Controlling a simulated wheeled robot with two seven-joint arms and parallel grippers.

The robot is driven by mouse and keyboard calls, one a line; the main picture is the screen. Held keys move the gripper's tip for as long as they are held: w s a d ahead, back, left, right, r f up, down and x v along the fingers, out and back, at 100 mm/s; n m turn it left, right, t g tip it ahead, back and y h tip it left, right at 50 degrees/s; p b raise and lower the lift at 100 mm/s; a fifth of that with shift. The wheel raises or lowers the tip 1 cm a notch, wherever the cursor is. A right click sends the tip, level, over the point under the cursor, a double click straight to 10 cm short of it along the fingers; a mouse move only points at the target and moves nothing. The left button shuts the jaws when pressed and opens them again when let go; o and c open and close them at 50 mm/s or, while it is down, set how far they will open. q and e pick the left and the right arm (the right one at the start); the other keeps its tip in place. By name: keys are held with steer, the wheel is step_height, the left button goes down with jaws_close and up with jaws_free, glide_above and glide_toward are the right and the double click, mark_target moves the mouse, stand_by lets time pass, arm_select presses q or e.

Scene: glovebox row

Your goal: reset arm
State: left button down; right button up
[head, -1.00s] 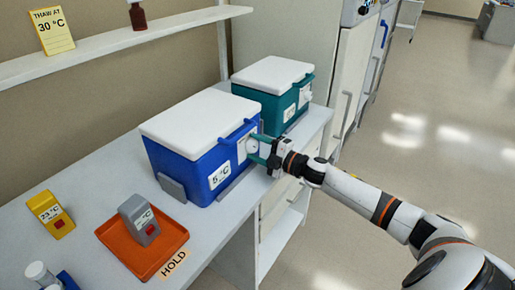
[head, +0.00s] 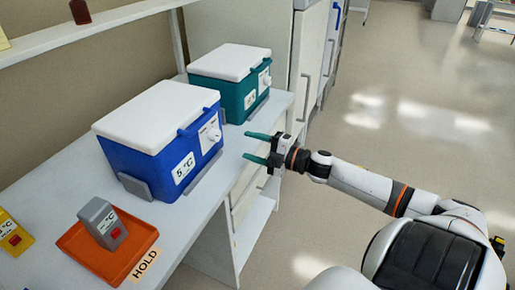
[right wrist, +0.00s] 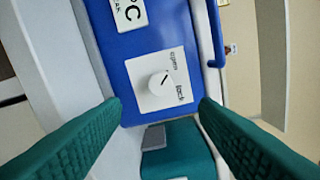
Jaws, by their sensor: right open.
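My right gripper (head: 257,147) is open and empty, with its two green fingers apart, just off the front of the bench. In the head view it points left toward the blue cooler (head: 140,160), which has a white lid and a "5 °C" label. The cooler's white dial plate with a round knob (head: 213,136) is apart from the fingers. In the right wrist view the knob (right wrist: 160,83) shows ahead, between and beyond the green fingers. My left gripper is not in view.
A teal cooler (head: 225,92) stands behind the blue one. An orange tray (head: 88,262) marked HOLD bears a grey device (head: 102,222). A yellow device (head: 12,236) is at the left edge. A shelf (head: 75,38) runs above. The floor at right is clear.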

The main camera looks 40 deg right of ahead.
steer(key=shift+s+d, duration=0.25)
steer(key=shift+s, duration=0.35)
steer(key=s+d+f+m+g+h, duration=0.1)
steer(key=s+d+f+m+h, duration=0.2)
steer(key=f, duration=0.6)
steer(key=d+f+m+h, duration=0.3)
steer(key=d+f+m, duration=0.1)
steer(key=f, duration=0.4)
steer(key=s+a+f+m+g+h, duration=0.1)
steer(key=s+f+m+g, duration=0.2)
steer(key=f, duration=0.6)
steer(key=s+f+m+g+h, duration=0.1)
steer(key=s+f+m+h, duration=0.1)
steer(key=s+f, duration=0.5)
steer(key=s+a+f+m+g, duration=0.2)
steer(key=s+a+f+g, duration=0.1)
steer(key=s+a+f, duration=0.5)
steer(key=s+a+f+m+g, duration=0.25)
steer(key=s+f, duration=0.45)
steer(key=f, duration=0.4)
steer(key=s+a+f+g+y, duration=0.1)
steer(key=s+a+f+g, duration=0.1)
steer(key=s+a, duration=0.5)
steer(key=s+a+f+g+y, duration=0.1)
steer(key=s+a+f+g, duration=0.2)
steer(key=s+a, duration=0.4)
steer(key=shift+a+f+m, duration=0.2)
steer(key=shift+f+m, duration=0.15)
steer(key=shift+f, duration=0.2)
